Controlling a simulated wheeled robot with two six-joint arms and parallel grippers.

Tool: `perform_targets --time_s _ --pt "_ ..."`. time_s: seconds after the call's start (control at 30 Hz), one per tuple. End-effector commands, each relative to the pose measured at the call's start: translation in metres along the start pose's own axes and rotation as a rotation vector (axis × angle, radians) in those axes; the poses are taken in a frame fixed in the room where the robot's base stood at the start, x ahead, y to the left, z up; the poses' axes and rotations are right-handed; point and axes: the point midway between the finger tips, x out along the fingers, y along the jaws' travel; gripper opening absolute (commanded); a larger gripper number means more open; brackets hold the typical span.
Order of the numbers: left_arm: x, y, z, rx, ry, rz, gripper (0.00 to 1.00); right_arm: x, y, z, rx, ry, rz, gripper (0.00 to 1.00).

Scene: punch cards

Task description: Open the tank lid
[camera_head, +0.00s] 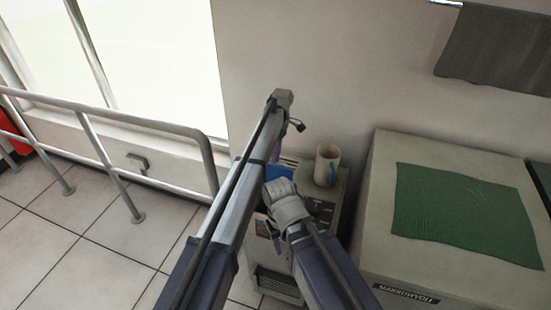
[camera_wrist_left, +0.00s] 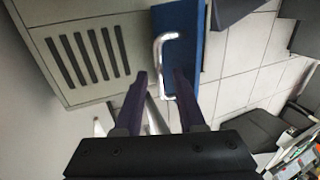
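The tank lid is a blue panel (camera_head: 280,173) on the small beige cabinet in the head view, partly covered by my arms. It also shows in the left wrist view (camera_wrist_left: 212,40), with a bent silver handle (camera_wrist_left: 157,48) on it. My left gripper (camera_wrist_left: 161,75) is open, its two purple fingers on either side of the handle's lower part. There is a gap between the fingers and the handle; I cannot tell whether either touches. My other arm crosses in front of the cabinet in the head view; its fingers cannot be made out clearly.
A beige mug (camera_head: 326,165) stands on the cabinet (camera_head: 325,205), right of the lid. A larger beige machine (camera_head: 385,165) with a green mat (camera_head: 465,215) stands at the right. A metal railing (camera_head: 120,118) runs along the left. Tiled floor (camera_head: 115,245) is clear at lower left.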

Motion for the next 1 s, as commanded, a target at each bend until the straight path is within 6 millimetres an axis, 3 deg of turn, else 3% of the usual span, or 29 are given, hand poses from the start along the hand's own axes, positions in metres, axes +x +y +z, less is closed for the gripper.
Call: perform_targets --time_s 0.47,1.0 --pt "-0.009 0.000 0.000 0.000 0.000 0.000 0.42 -0.009 0.001 0.001 0.000 0.000 0.000 0.50" --pt "-0.075 -0.001 0.000 0.000 0.000 0.000 0.42 -0.070 0.007 0.004 0.001 0.000 0.000 0.50"
